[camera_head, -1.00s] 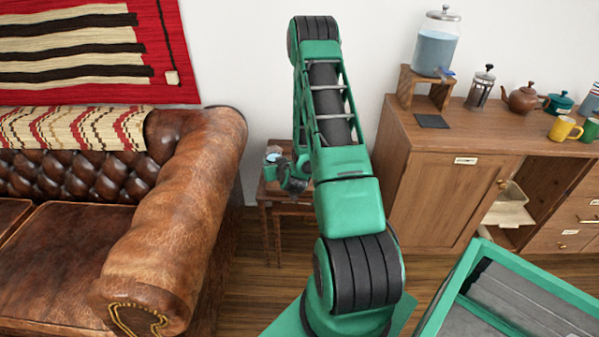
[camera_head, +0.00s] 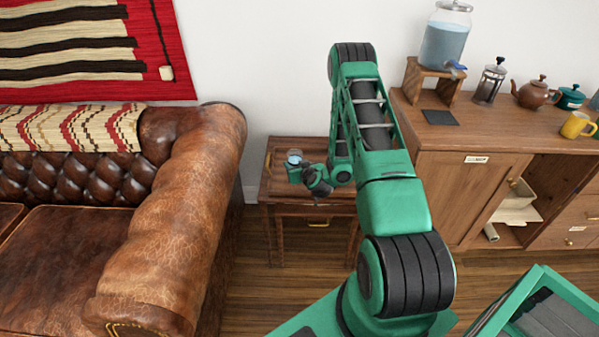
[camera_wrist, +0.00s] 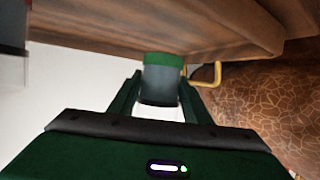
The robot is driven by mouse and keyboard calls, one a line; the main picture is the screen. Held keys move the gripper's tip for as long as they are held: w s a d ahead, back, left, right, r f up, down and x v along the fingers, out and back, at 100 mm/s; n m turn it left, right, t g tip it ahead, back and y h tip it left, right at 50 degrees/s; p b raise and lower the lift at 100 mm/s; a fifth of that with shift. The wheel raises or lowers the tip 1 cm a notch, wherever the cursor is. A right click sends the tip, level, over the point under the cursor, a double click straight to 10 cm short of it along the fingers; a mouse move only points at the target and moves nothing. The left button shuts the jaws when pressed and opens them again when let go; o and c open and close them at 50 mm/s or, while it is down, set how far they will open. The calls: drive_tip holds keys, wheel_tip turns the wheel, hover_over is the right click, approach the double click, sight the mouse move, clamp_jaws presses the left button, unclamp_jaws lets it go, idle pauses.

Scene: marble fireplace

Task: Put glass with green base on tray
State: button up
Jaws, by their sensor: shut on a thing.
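My gripper (camera_wrist: 160,98) is shut on a clear glass with a green base (camera_wrist: 162,60), which stands between the two fingers in the wrist view. That view looks inverted, with the green base toward a wooden surface. In the head view the glass (camera_head: 294,157) is small, its rim showing just above my gripper (camera_head: 297,173), over the small wooden side table (camera_head: 283,145). I cannot tell whether the base touches the wood. I cannot make out a tray for certain; a flat dark square (camera_head: 439,117) lies on the cabinet.
A leather sofa (camera_head: 185,205) stands left of the side table. The wooden cabinet (camera_head: 455,185) at right bears a water dispenser (camera_head: 446,40), a French press (camera_head: 490,83), teapots and a yellow mug (camera_head: 577,125). A partly cut-off object (camera_wrist: 12,45) is at the wrist view's left edge.

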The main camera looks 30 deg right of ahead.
drive_tip(key=shift+f, duration=1.85)
drive_tip(key=o, duration=1.4)
drive_tip(key=shift+o, duration=0.2)
drive_tip(key=shift+a, duration=0.1)
